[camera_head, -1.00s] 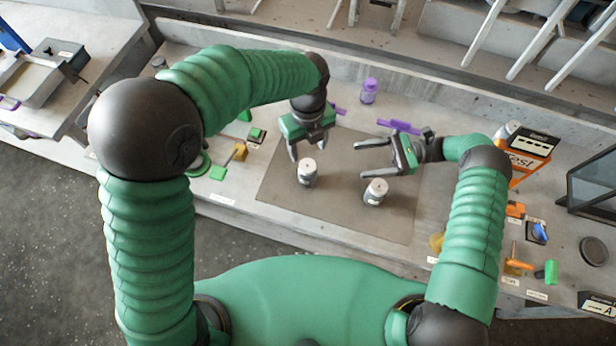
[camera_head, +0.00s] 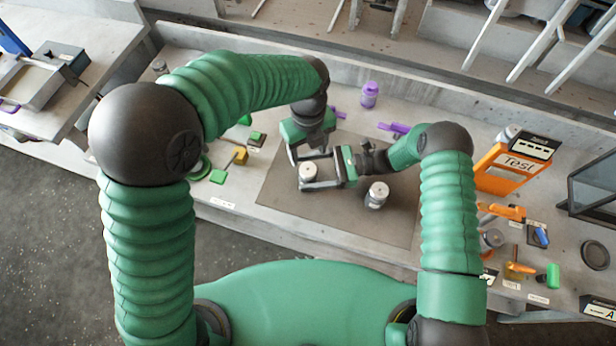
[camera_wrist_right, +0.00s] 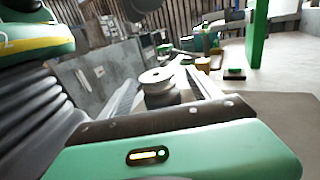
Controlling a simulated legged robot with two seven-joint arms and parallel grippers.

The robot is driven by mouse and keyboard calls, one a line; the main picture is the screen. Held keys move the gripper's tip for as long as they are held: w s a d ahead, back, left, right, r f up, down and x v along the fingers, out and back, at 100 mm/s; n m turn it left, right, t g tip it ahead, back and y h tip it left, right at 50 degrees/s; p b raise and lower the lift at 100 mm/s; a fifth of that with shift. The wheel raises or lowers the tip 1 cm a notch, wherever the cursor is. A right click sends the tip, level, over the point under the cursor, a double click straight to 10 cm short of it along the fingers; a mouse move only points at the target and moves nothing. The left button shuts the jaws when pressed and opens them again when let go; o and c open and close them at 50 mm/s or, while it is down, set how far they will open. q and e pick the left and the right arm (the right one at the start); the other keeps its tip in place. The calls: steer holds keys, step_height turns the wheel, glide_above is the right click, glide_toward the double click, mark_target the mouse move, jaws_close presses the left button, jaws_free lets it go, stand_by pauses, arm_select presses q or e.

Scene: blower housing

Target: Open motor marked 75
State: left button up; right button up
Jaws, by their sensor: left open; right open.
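Two small silver-grey cylindrical motors stand upright on the dark mat (camera_head: 270,190). One is the left motor (camera_head: 308,174), the other the right motor (camera_head: 376,195). No number is readable on either. My right gripper (camera_head: 302,171) is open, reaching in from the right with a finger on each side of the left motor. Whether it touches the motor I cannot tell. The right wrist view shows the pale round top of the left motor (camera_wrist_right: 158,80) between the fingers. My left gripper (camera_head: 311,153) is open, pointing down just behind the left motor; its fingers are partly hidden.
A purple bottle (camera_head: 369,95) and a purple tool (camera_head: 394,128) lie behind the mat. An orange "Test" box (camera_head: 508,168) and several orange and blue parts are at the right. Green and yellow pieces (camera_head: 239,157) lie left of the mat. The mat's front is clear.

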steer(key=shift+c, duration=0.4)
jaws_close()
steer(key=shift+o, duration=0.4)
jaws_free()
steer(key=shift+d, duration=0.1)
